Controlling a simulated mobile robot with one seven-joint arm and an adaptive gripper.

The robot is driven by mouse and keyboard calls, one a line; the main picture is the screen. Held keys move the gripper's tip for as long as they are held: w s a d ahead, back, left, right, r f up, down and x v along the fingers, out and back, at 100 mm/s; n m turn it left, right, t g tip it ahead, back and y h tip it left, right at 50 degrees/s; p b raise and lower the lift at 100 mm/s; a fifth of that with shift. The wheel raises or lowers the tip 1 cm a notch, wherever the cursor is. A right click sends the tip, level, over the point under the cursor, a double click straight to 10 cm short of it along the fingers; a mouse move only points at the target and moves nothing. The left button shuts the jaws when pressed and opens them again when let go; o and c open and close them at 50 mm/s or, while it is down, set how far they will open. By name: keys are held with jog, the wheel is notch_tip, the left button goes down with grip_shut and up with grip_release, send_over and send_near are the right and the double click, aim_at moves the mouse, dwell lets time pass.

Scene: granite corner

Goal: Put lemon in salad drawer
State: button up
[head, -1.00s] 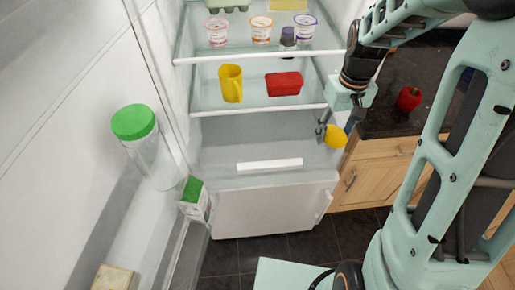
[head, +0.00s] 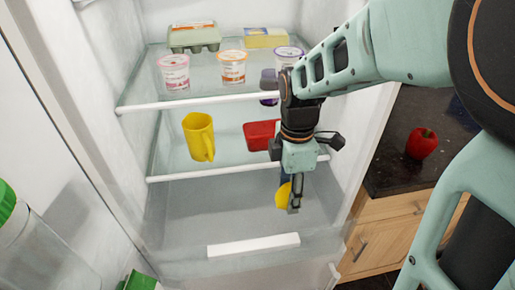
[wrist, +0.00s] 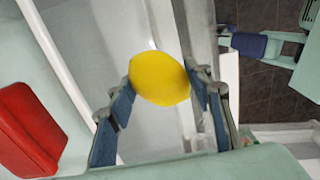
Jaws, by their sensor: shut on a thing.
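My gripper (head: 290,193) is shut on the yellow lemon (head: 282,195), which shows between the two blue-padded fingers in the wrist view (wrist: 160,78). It holds the lemon inside the fridge, in front of and below the lower shelf's front edge. The salad drawer (head: 253,244) is at the bottom of the fridge, with a white handle strip on its front. The lemon is above the drawer area, toward its right side. How far the drawer is pulled out is hard to tell.
A yellow mug (head: 199,137) and a red container (head: 258,134) stand on the lower shelf. Yoghurt pots (head: 232,68) and an egg carton (head: 194,38) are on the upper shelf. A red pepper (head: 421,143) lies on the dark counter at right. The open fridge door (head: 50,160) is at left.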

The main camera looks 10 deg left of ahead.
jog(key=b, duration=0.5)
send_near(284, 228)
jog(key=s+f, duration=0.1)
jog(key=f, duration=0.2)
jog(key=s+f, duration=0.1)
jog(key=f, duration=0.1)
jog(key=shift+s+a+f, duration=0.15)
jog(key=shift+s+f, duration=0.2)
jog(key=shift+f, duration=0.15)
jog(key=o, duration=1.4)
jog(key=shift+c, duration=0.2)
notch_tip(284, 228, up, 12)
jog(key=p, duration=0.2)
jog(key=shift+r, duration=0.2)
jog(key=shift+w, duration=0.1)
